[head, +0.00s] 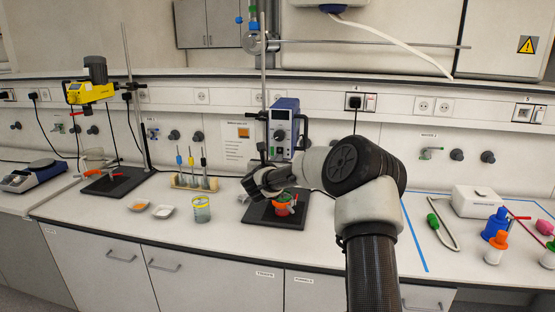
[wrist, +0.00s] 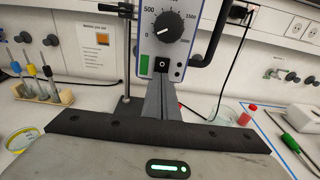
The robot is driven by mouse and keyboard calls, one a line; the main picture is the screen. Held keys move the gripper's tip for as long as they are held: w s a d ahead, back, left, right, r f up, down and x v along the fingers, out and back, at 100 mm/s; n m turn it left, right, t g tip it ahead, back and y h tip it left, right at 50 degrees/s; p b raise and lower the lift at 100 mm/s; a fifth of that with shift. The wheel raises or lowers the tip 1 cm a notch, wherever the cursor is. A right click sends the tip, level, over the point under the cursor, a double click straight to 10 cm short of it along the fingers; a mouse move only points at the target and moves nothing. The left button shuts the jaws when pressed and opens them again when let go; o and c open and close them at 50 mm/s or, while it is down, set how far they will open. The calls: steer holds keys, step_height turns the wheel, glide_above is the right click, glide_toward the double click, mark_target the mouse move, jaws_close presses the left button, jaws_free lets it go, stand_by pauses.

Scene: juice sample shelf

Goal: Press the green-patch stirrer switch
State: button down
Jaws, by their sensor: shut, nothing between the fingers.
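The stirrer box (head: 284,128) is blue and white and stands on a rod at the back of the bench, behind my gripper. In the wrist view its pale front (wrist: 168,45) fills the upper middle, with a black dial at the top. Below the dial is a dark switch (wrist: 162,65) with a small white mark, and a green patch (wrist: 144,66) lies just left of it. My gripper (wrist: 162,78) is shut and empty, its fingertips in line with the switch and just below it in the picture. I cannot tell whether they touch it. The head view shows my gripper (head: 262,158) from behind.
A yellow stirrer (head: 88,92) hangs on a stand at the left. A rack of screwdriver-like tools (head: 194,182), a glass jar (head: 201,209) and small dishes stand left of my arm. A red vessel (head: 284,204) is below my gripper. Coloured bottles (head: 495,222) stand at the right.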

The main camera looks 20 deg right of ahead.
steer(key=f+t+b, duration=0.1)
steer(key=b, duration=0.6)
steer(key=shift+w+d+h, duration=0.15)
steer(key=shift+h, duration=0.25)
steer(key=shift+b, duration=1)
steer(key=shift+r, duration=0.55)
steer(key=shift+f, duration=0.1)
